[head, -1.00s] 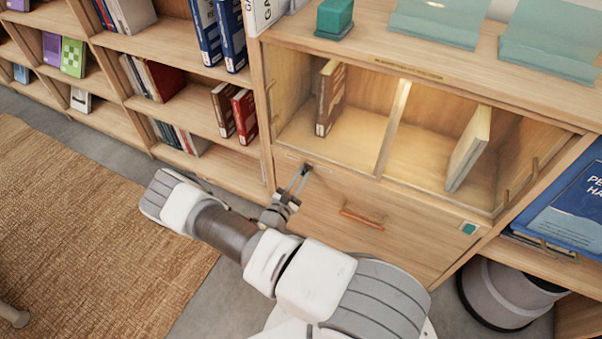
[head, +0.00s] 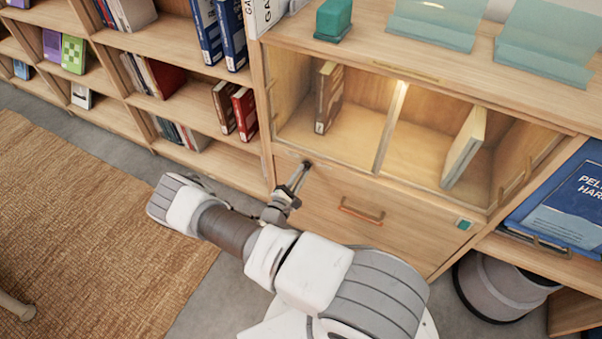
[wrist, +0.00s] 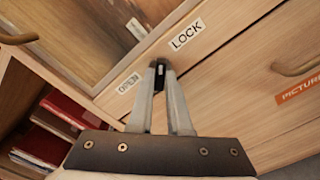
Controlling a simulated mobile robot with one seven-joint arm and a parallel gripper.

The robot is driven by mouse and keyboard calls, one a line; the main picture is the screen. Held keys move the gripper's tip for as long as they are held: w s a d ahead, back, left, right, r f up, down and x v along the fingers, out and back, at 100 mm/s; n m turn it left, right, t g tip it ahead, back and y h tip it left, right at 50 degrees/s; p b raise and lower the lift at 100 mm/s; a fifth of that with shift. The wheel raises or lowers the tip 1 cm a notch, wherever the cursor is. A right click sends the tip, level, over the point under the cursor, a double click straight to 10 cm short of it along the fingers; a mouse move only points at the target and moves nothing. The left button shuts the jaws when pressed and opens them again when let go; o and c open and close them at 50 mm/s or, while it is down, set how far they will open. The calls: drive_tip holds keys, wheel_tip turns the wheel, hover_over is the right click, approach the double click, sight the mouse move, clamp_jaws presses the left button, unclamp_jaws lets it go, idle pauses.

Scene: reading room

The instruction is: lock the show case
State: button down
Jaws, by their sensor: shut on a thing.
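The show case (head: 391,120) is a wooden cabinet section with a clear front and two lit compartments. My gripper (head: 304,166) is at the rail below its left compartment. In the wrist view, my gripper (wrist: 162,68) has its fingertips together on a small dark lock knob (wrist: 160,74). The knob sits between a white OPEN label (wrist: 128,83) at lower left and a white LOCK label (wrist: 187,35) at upper right. The fingertips hide much of the knob, so I cannot tell which label it points to.
A drawer with an orange-brown handle (head: 361,214) is below the case. A brown book (head: 328,97) and a pale book (head: 464,147) stand inside. Bookshelves (head: 140,105) are at left, a grey bin (head: 500,293) at lower right. A woven rug (head: 90,220) covers floor at left.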

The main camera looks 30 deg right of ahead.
drive_tip(key=c, duration=0.9)
unclamp_jaws()
drive_tip(key=shift+o, duration=0.2)
drive_tip(key=shift+a, duration=0.15)
drive_tip(key=p+v, duration=0.2)
drive_tip(key=v, duration=1.5)
drive_tip(key=shift+s, duration=0.15)
